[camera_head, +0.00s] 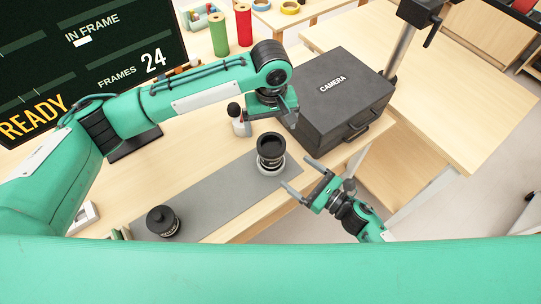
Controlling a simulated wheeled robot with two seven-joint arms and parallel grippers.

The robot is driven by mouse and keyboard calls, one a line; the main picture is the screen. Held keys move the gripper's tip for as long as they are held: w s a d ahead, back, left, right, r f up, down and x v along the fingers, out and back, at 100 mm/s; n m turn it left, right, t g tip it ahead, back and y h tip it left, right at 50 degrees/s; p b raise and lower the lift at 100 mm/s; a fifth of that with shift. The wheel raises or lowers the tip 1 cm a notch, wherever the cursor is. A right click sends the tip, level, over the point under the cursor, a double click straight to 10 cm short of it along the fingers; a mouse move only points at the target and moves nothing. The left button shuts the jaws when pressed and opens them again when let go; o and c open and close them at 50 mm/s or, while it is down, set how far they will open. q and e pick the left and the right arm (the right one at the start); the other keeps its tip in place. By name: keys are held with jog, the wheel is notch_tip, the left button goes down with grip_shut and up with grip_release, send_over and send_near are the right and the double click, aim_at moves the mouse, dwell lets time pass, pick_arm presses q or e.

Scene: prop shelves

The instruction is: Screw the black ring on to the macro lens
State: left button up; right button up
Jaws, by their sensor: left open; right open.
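A black macro lens (271,155) stands upright on the grey mat, with a pale collar around its base. Its dark top rim faces up; I cannot tell whether a separate black ring sits there. Another short black cylindrical piece (162,221) with a knob-like top stands at the mat's near left end. I cannot tell whether it is the ring or another lens. My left gripper (272,110) is open above and behind the upright lens, apart from it. My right gripper (298,172) is open, to the right of the lens, its fingers pointing left towards it. Both look empty.
The grey mat (215,192) lies along the table's front edge, clear between the two black pieces. A black camera case (335,95) stands behind right. A small white bottle-like item (238,120) is beside my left gripper. Green (218,35) and red (243,25) rolls stand behind.

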aim_at(271, 147)
jog(key=x, duration=1.1)
jog(key=shift+w+a, duration=0.1)
pick_arm(q)
jog(key=shift+d, duration=0.1)
pick_arm(e)
jog(key=shift+c, duration=0.5)
grip_shut()
pick_arm(q)
jog(key=shift+n, duration=2.3)
jog(key=shift+f, duration=4)
